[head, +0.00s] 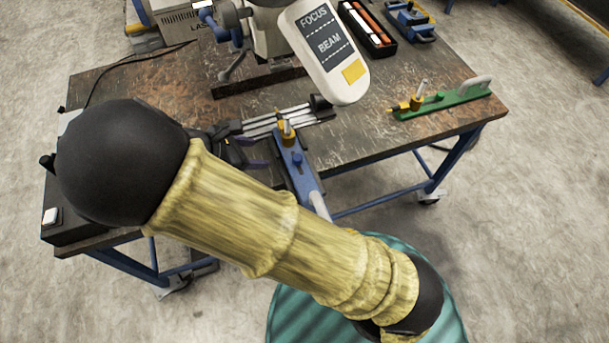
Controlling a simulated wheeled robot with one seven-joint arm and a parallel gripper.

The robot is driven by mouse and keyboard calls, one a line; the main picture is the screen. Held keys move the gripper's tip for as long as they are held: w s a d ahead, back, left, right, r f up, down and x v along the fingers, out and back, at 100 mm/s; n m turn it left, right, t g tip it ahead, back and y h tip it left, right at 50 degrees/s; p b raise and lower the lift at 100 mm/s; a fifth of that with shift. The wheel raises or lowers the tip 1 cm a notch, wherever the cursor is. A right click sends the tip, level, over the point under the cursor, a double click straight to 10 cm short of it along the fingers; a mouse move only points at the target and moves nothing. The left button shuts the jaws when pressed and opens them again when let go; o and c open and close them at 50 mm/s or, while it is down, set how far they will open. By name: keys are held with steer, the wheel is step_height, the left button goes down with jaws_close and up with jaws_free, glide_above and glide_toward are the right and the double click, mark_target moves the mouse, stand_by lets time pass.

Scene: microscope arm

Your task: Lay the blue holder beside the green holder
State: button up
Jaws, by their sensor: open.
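The blue holder (297,165) lies at the front edge of the table, with a brass-coloured fitting at its far end. Its near end, with a grey handle, reaches past the table edge in the picture. The green holder (440,102) lies on the right part of the table, with a similar brass fitting and a pale grey handle at its right end. My gripper (250,152), dark with purple edges, is just left of the blue holder, open, and seems empty. My arm partly hides it. I cannot tell whether it touches the holder.
A remote-like panel marked FOCUS and BEAM (328,45) stands over the table's middle. Grey metal rails (285,120) lie behind the blue holder. A black tray with orange and white items (367,27) and a blue device (410,20) are at the back. Table (375,125) is bare left of the green holder.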

steer(key=p, duration=0.1)
glide_toward(296, 156)
steer(key=x, duration=0.5)
steer(key=shift+d+f, duration=0.1)
steer(key=shift+d, duration=0.1)
steer(key=shift+d, duration=0.1)
steer(key=shift+w+d+f+p, duration=0.3)
steer(key=shift+d+f+p, duration=0.1)
steer(key=shift+f+p, duration=0.1)
steer(key=shift+p+x, duration=0.35)
steer(key=shift+x, duration=1.5)
steer(key=shift+w+a, duration=0.15)
